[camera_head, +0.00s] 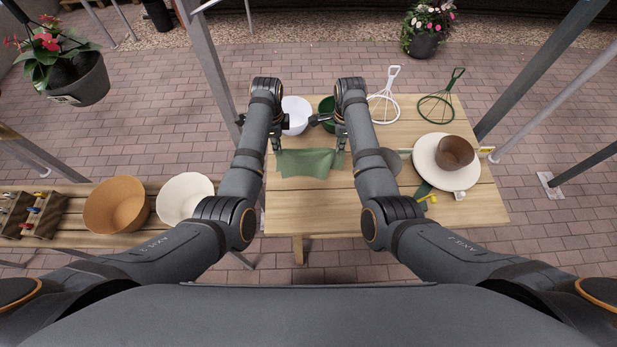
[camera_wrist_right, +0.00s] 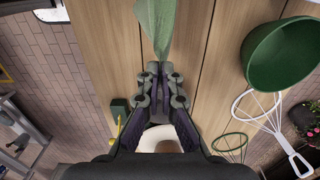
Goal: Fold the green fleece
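The green fleece (camera_head: 307,163) is a small cloth over the wooden table, spread between my two grippers. My left gripper (camera_head: 277,146) is at its left upper corner and looks shut on it, though the fingertips are small in the head view. My right gripper (camera_head: 340,144) is at its right upper corner. In the right wrist view the fingers of that gripper (camera_wrist_right: 160,72) are closed together on the fleece (camera_wrist_right: 157,22), which narrows to a point between them. The upper edge sags slightly between the grippers. Whether the lower edge touches the table I cannot tell.
A white bowl (camera_head: 296,112) and a green bowl (camera_head: 327,106) stand just beyond the fleece. White and green wire utensils, a white plate (camera_head: 428,170) with a brown bowl (camera_head: 455,152), and a green-and-yellow item (camera_head: 428,197) are at the right. The table front (camera_head: 310,215) is clear.

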